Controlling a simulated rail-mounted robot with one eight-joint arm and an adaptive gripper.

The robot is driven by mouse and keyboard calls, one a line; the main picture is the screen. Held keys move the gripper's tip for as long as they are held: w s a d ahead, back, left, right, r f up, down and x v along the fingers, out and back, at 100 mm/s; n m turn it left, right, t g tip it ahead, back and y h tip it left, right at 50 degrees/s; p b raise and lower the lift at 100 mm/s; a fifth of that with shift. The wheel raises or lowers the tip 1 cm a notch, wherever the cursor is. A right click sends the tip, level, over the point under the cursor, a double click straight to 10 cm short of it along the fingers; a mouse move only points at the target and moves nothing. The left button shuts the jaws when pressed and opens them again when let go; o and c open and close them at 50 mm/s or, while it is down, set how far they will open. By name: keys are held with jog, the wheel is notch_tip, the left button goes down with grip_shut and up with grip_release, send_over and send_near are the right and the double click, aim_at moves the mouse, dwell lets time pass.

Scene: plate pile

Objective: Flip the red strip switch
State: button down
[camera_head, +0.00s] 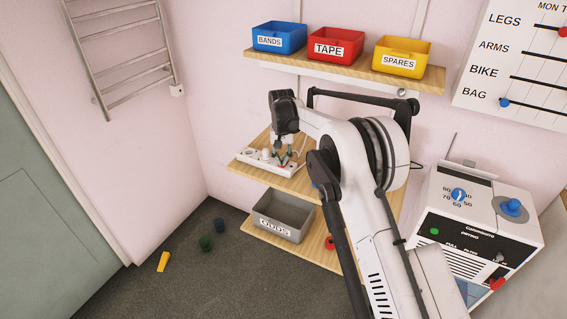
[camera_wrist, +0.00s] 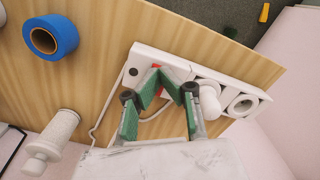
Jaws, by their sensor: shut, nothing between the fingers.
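The white power strip (camera_head: 251,156) lies on the middle wooden shelf. It also shows in the wrist view (camera_wrist: 143,54). The red switch (camera_wrist: 157,67) on the strip is seen only in part, between and behind my fingertips. My gripper (camera_head: 281,163) is over the strip, with its green-padded fingers pointing down at it. In the wrist view my gripper (camera_wrist: 163,69) has its tips drawn together at the red switch, with nothing held. I cannot tell whether the tips touch the switch or which way it is set.
A white plug (camera_wrist: 209,98) stands in the strip, beside an empty socket (camera_wrist: 243,104). A blue tape roll (camera_wrist: 53,37) and a white spool-like item (camera_wrist: 50,140) are on the same shelf. Above is a shelf with blue (camera_head: 279,37), red (camera_head: 335,46) and yellow (camera_head: 401,58) bins.

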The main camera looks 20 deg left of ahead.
jog(key=shift+r+p, duration=0.75)
jog(key=shift+r, duration=2.7)
